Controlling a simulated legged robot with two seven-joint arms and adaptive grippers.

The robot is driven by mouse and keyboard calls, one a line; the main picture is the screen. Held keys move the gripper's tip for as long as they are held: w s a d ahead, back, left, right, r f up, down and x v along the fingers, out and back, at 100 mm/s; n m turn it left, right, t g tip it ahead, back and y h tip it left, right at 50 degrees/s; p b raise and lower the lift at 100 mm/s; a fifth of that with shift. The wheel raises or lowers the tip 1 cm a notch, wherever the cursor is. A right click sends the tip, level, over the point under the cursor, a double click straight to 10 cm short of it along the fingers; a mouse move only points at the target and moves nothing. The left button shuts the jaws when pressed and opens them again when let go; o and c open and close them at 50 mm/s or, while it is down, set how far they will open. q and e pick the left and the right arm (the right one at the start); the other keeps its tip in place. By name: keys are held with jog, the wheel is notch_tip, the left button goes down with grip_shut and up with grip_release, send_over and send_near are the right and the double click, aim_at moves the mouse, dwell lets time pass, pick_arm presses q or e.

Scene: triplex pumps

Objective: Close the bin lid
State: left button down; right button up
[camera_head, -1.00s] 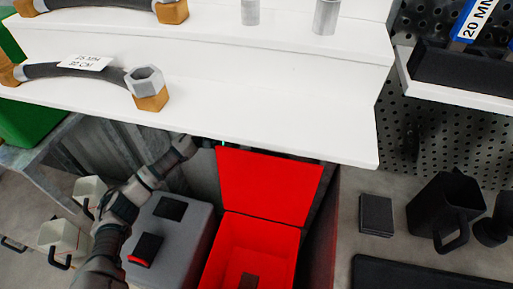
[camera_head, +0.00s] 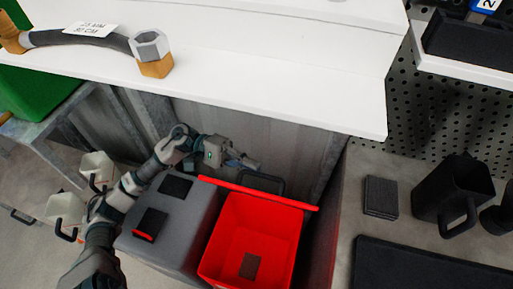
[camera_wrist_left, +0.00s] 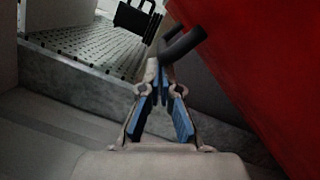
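The red bin (camera_head: 228,235) stands below the white shelf in the head view, its top open. Its red lid (camera_head: 290,200) shows nearly edge-on as a thin bar along the bin's back rim. My left gripper (camera_head: 250,163) is just behind the lid, on its outer side. In the left wrist view a large red panel, seemingly the lid (camera_wrist_left: 245,60), fills the right side. There my left gripper's blue-padded fingers (camera_wrist_left: 160,75) converge with their tips together, close to a dark rod (camera_wrist_left: 183,43). I cannot tell whether they touch it. My right gripper is out of view.
A brown block (camera_head: 249,265) lies inside the bin. A grey box (camera_head: 190,215) stands close on the bin's left. The white shelf (camera_head: 280,90) overhangs behind.

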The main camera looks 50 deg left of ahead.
pick_arm(q)
jog(key=shift+s+d+f, duration=0.2)
jog(key=shift+s+d, duration=0.25)
jog(key=shift+s, duration=0.2)
jog(key=shift+s+d+f, duration=0.2)
jog(key=shift+s+d, duration=0.2)
jog(key=shift+s, duration=0.25)
